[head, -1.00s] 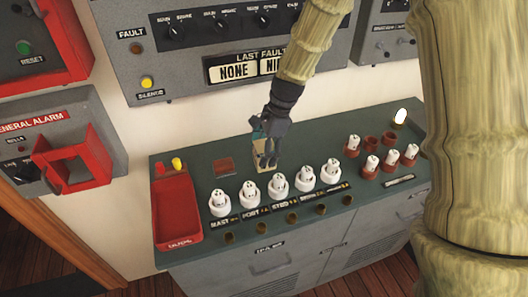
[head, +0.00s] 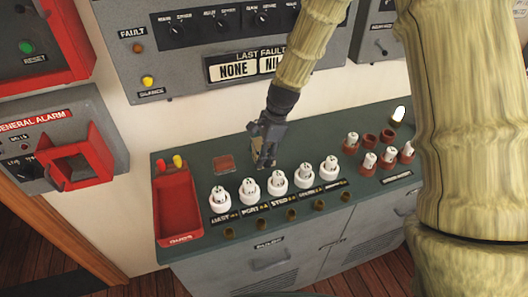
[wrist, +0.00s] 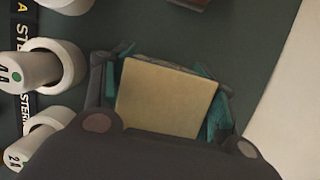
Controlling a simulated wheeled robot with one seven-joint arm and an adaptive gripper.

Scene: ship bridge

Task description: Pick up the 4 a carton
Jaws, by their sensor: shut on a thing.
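The carton (wrist: 166,97) is a plain tan box between the two fingers in the wrist view, with teal finger pads against its sides. In the head view only a small tan part of it shows beside the dark fingers. My gripper (head: 264,158) is shut on the carton above the back part of the green console top, behind the row of white fuse holders. The label is not visible, and I cannot tell whether the carton touches the console.
White fuse holders (head: 276,181) stand in a row just in front of my gripper. Red-based fuses (head: 369,164) stand to the right. A red tray (head: 178,207) is at the left, and a red square (head: 225,162) lies behind the fuse row. A grey panel (head: 190,70) hangs on the wall behind.

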